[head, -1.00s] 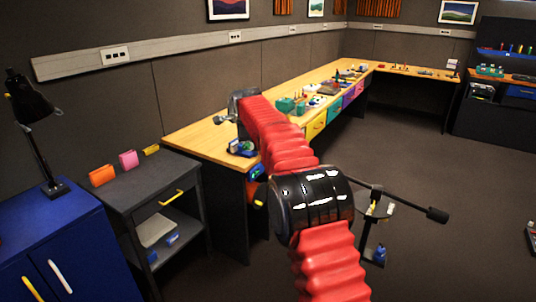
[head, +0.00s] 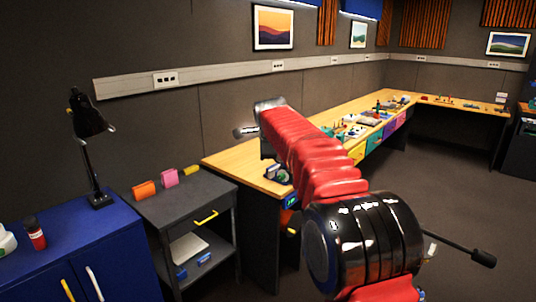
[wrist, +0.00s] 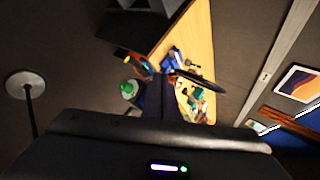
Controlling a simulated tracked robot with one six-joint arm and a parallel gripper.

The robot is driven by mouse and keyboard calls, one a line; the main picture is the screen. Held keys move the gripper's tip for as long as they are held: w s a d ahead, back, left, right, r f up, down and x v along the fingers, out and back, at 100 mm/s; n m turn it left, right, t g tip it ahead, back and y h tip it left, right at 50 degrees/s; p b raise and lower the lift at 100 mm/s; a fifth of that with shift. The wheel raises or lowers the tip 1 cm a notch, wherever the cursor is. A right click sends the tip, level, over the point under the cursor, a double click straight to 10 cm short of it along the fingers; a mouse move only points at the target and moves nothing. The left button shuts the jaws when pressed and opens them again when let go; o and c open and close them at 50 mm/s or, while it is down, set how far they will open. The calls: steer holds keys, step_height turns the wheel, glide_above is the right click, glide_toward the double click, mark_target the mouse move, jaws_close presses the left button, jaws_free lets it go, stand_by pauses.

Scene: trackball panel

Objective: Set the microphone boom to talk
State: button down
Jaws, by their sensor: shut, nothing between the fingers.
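The microphone boom shows as a thin black bar with a thick black end (head: 484,258) at the lower right of the head view. Most of the boom is hidden behind my red and black arm, so its setting cannot be read. My gripper (head: 242,131) is at the far end of my arm, over the near end of the wooden bench and well left of the boom's visible end. It is shut and empty.
The long wooden bench (head: 232,161) runs along the wall with several small items. A dark cart (head: 200,192) and a blue cabinet (head: 105,250) with a black lamp (head: 88,125) stand at left. Open floor lies at right. The wrist view shows a pale disc (wrist: 26,83) on a pole.

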steer(key=s+d+r+n+g, duration=0.1)
steer(key=s+d+n, duration=0.4)
steer(key=s, duration=0.8)
steer(key=s+d+r+n+g, duration=0.1)
steer(key=s+d+n, duration=0.35)
steer(key=s, duration=0.75)
steer(key=s+d+f+n, duration=0.2)
steer(key=s+f, duration=0.2)
steer(key=s, duration=0.5)
steer(key=s+d+f+n+g, duration=0.1)
steer(key=s+f, duration=0.4)
steer(key=s, duration=0.5)
steer(key=s+d+f+n, duration=0.4)
steer(key=s+f, duration=0.1)
steer(key=s, duration=0.4)
steer(key=shift+s+n+g+h, duration=0.25)
steer(key=shift+n+g+h, duration=0.05)
steer(key=shift+n+g, duration=0.1)
